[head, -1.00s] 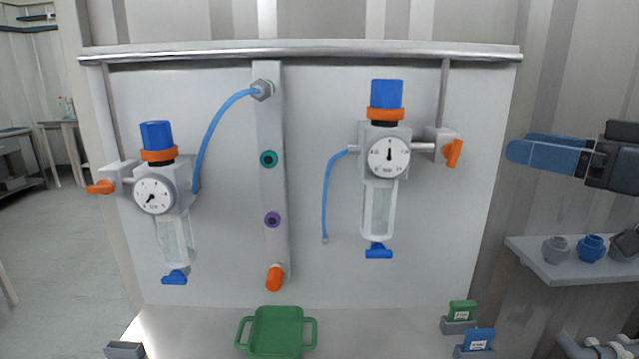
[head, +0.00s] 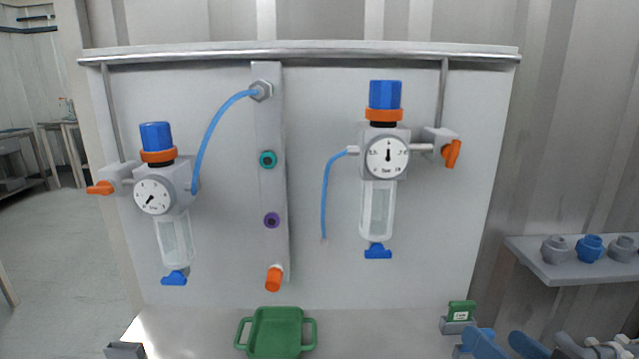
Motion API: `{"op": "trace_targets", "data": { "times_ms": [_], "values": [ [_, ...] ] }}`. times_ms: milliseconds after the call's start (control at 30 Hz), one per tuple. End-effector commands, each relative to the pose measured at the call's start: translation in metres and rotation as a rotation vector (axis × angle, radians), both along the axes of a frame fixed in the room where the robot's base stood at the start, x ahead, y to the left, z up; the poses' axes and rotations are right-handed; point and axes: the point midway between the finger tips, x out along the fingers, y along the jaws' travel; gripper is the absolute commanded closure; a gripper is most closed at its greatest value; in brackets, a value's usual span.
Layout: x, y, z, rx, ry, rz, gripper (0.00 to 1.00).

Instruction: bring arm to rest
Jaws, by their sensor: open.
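My gripper (head: 497,336) shows at the bottom right edge of the head view. Its two blue fingers stand apart, open, with nothing seen between them. The rest of my arm is mostly below the picture. The fingers are in front of the place of the blue tag, which I cannot make out now. The green tag (head: 461,311) stands in its grey holder just above and left of the fingers.
A grey shelf (head: 570,272) with several fittings, one a blue fitting (head: 589,247), is at the right. The panel holds a left regulator (head: 154,196) and a right regulator (head: 387,157). A green tray (head: 276,332) lies on the bench. The space before the panel is clear.

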Motion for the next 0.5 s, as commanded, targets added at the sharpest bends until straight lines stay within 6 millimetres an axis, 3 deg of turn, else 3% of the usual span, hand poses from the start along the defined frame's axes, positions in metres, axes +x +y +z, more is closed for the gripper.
{"op": "trace_targets", "data": {
  "times_ms": [33,200,500],
  "values": [
    [-0.017,0.004,-0.019,-0.001,0.026,-0.029,0.07],
    [-0.071,0.01,-0.06,-0.029,0.077,-0.127,0.07],
    [-0.178,0.017,-0.096,-0.132,0.126,-0.238,0.07]
  ]
}}
